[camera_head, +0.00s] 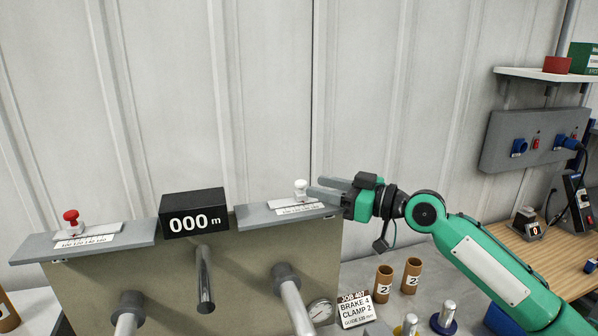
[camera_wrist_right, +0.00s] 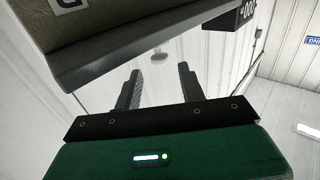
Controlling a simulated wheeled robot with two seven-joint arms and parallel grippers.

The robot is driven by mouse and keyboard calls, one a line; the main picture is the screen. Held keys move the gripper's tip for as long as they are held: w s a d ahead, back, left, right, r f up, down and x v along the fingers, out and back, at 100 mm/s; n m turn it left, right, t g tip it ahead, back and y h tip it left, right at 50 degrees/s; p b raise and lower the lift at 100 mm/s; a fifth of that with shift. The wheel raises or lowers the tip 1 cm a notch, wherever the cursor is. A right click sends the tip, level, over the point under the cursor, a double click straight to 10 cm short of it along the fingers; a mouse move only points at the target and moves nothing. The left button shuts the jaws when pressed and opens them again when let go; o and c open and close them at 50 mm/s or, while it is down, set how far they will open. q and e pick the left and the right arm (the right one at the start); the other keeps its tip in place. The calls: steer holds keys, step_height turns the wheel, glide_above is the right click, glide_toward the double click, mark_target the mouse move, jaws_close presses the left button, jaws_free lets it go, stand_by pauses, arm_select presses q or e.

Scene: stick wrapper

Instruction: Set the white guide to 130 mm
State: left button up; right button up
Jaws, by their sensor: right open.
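The white guide (camera_head: 301,189) is a small white knob on a slider, standing on the scaled rail (camera_head: 290,209) at the right top of the machine. My right gripper (camera_head: 314,187) comes from the right with its fingers pointing left, close by the white guide's right side; I cannot tell whether it touches. Its fingers (camera_wrist_right: 157,88) are apart in the right wrist view, with nothing seen between them. A job card (camera_head: 355,310) reads BRAKE 4, CLAMP 2, GUIDE 130 mm. My left gripper is not in view.
A black display (camera_head: 194,213) reading 000 m stands left of the white guide. A red knob (camera_head: 71,217) sits on the left rail. Two brown tubes (camera_head: 384,283) and a round gauge (camera_head: 320,311) are below my right arm.

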mark_target(301, 182)
steer(key=p+x, duration=0.1)
steer(key=x, duration=0.3)
steer(key=shift+a+r+p, duration=0.15)
steer(key=shift+r+p, duration=0.05)
steer(key=shift+p, duration=0.15)
steer(key=shift+w+a+f, duration=0.15)
steer(key=shift+w+a, duration=0.15)
steer(key=shift+a, duration=0.2)
steer(key=shift+w+a, duration=0.1)
steer(key=shift+a, duration=0.05)
steer(key=shift+c, duration=0.7)
steer(key=c, duration=0.7)
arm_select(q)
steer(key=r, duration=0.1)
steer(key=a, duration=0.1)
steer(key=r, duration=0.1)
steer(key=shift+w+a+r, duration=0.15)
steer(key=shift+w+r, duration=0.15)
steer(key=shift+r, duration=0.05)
arm_select(e)
jaws_close()
